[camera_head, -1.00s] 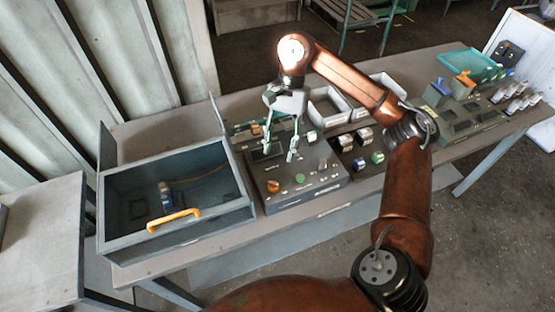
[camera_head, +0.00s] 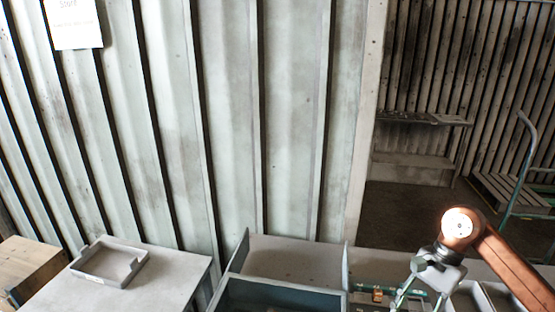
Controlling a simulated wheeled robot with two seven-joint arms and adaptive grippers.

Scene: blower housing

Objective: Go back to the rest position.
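My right gripper (camera_head: 420,300) is at the lower right of the head view, at the end of my copper-coloured arm. Its fingers point down and stand apart, with nothing seen between them. Its fingertips are near the picture's bottom edge, above the bench area to the right of the grey box (camera_head: 290,296). My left gripper is not in view. The rest position itself is not marked by anything in the picture.
The grey box's raised panels show; its inside is mostly cut off. A grey table (camera_head: 165,285) with a shallow tray (camera_head: 110,262) stands at the left. A wooden crate (camera_head: 28,268) is beside it. A corrugated wall (camera_head: 230,120) rises behind. A green-framed cart (camera_head: 515,190) stands back right.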

